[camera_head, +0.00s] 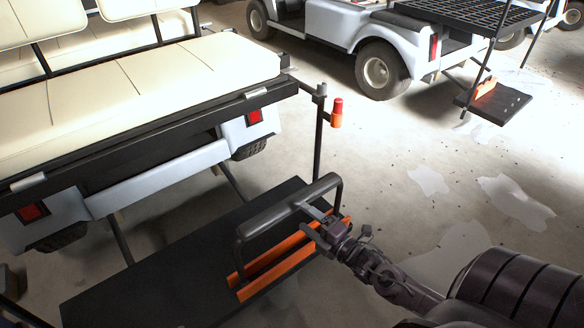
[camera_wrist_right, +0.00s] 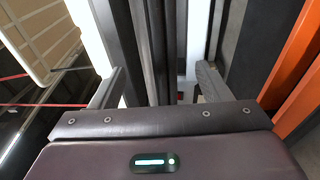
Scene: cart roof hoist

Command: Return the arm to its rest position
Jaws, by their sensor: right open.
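My right gripper (camera_head: 318,214) reaches in from the lower right in the head view, at the black handle loop (camera_head: 290,197) over the cart's rear footboard. In the right wrist view the two fingers (camera_wrist_right: 158,88) stand wide apart. Dark bars (camera_wrist_right: 155,45) show in the gap between them. I cannot tell whether the fingers touch the handle. My right arm (camera_head: 395,285) stretches low over the floor. My left gripper is not in view.
The black footboard (camera_head: 150,285) carries orange rails (camera_head: 275,262) beside the handle. A thin post with a red-topped orange fitting (camera_head: 336,113) stands beyond it. Cream seats (camera_head: 130,85) lie left. Another cart (camera_head: 385,45) stands at the back. Floor on the right is clear.

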